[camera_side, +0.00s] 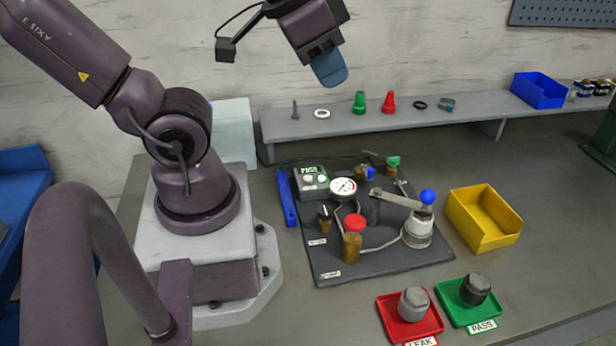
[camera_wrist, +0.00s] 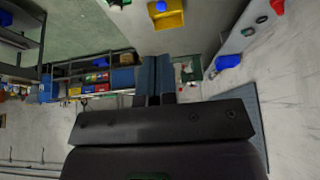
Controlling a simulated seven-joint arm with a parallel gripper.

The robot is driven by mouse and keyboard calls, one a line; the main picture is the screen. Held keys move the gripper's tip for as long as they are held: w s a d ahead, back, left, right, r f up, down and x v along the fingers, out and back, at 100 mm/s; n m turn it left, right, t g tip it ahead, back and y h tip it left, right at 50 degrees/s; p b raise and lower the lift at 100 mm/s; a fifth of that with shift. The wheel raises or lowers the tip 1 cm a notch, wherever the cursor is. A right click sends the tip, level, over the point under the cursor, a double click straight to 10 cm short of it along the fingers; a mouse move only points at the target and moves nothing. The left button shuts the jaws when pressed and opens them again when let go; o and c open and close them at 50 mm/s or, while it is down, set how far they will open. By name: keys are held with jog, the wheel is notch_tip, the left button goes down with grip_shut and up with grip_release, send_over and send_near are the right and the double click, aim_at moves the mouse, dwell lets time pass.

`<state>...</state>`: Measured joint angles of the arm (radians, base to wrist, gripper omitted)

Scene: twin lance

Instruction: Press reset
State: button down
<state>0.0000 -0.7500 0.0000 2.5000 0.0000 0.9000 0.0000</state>
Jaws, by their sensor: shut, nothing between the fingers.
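A small grey control box (camera_side: 312,183) stands at the back left of the dark fixture plate (camera_side: 375,265) in the side view. Its display reads PASS in green, and small round buttons sit on its face below. Their labels are too small to read, so I cannot tell which one is reset. My gripper (camera_side: 329,72) is high above the bench, behind and above the box and well apart from it. Its blue fingers are together and empty. In the wrist view the shut fingers (camera_wrist: 155,77) point away from the fixture, and the box is not visible there.
A red-capped valve (camera_side: 354,238), a gauge (camera_side: 343,188) and a blue-knobbed lever (camera_side: 428,197) stand on the plate. A grey shelf (camera_side: 390,122) with small parts runs behind. A yellow bin (camera_side: 487,232), red tray (camera_side: 388,308) and green tray (camera_side: 448,296) lie right.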

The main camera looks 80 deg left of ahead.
jog(key=shift+a, duration=0.1)
dwell(0.7)
jog(key=n+h, duration=0.7)
jog(key=n, duration=2.7)
send_over(308, 177)
notch_tip(308, 177, down, 19)
jog(key=shift+w+a+r+n+t, duration=0.1)
jog(key=shift+r+n+t, duration=0.15)
jog(key=shift+n, duration=0.45)
jog(key=shift+f, duration=0.15)
jog(key=shift+f, duration=4.35)
